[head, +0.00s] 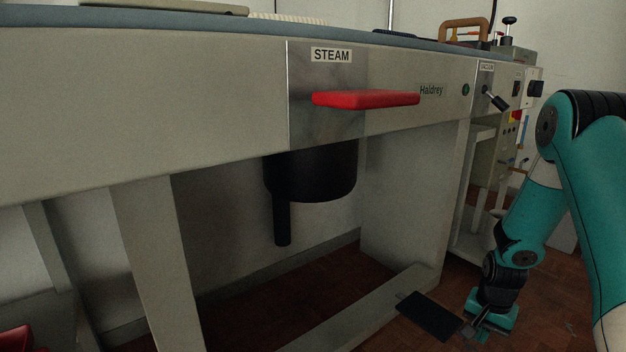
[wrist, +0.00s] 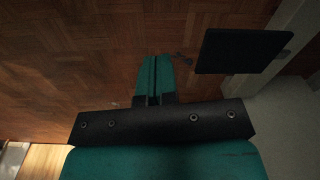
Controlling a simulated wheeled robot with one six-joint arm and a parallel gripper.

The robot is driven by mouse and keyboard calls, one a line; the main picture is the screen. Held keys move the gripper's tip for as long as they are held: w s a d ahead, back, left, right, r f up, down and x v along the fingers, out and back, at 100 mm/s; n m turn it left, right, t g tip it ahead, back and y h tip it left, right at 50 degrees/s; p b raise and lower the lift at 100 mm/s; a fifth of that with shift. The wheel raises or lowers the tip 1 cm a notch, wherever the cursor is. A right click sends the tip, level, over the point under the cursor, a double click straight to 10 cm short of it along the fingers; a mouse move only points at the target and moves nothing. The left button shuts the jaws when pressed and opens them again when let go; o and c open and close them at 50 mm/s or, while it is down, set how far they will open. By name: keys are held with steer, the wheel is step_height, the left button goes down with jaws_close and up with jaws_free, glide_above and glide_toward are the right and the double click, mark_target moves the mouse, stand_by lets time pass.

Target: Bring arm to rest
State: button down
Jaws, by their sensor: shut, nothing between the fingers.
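My gripper (head: 477,334) hangs low at the right of the head view, with my teal arm folded downward above it. In the wrist view my gripper (wrist: 154,62) points at the wooden floor. Its two teal fingers are shut together with nothing between them. A dark pedal plate (head: 430,315) lies low beside the gripper, to its left in the head view. In the wrist view the pedal plate (wrist: 243,51) is to the right of the fingers, apart from them.
A grey pressing station (head: 150,110) fills the left and middle, with a red STEAM handle (head: 366,98) jutting out and a black cylinder (head: 312,172) beneath. A vacuum lever (head: 496,98) and a control box (head: 493,150) stand near my arm. The wooden floor (wrist: 60,50) left of the fingers is mostly clear.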

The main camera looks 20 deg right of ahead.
steer(key=s+a+r+n+t, duration=0.2)
steer(key=a+r+n, duration=0.6)
steer(key=a+r, duration=0.85)
steer(key=s+a+r+n+g+y+p, duration=0.1)
steer(key=s+a+r+n+p, duration=0.4)
steer(key=r, duration=0.4)
steer(key=s+a+r+n+g+y+p, duration=0.1)
steer(key=s+a+r+n+y+p, duration=0.1)
steer(key=s+a+r+p, duration=0.6)
steer(key=s+a+r+n+y+p, duration=0.15)
steer(key=a+r+n+p, duration=0.35)
steer(key=r, duration=0.6)
step_height(320, 180, up, 36)
steer(key=m+p, duration=0.1)
steer(key=p, duration=3.2)
steer(key=shift+s+a+f+p, duration=0.2)
steer(key=shift+s+p, duration=0.15)
steer(key=shift+p, duration=0.05)
steer(key=shift+m, duration=0.3)
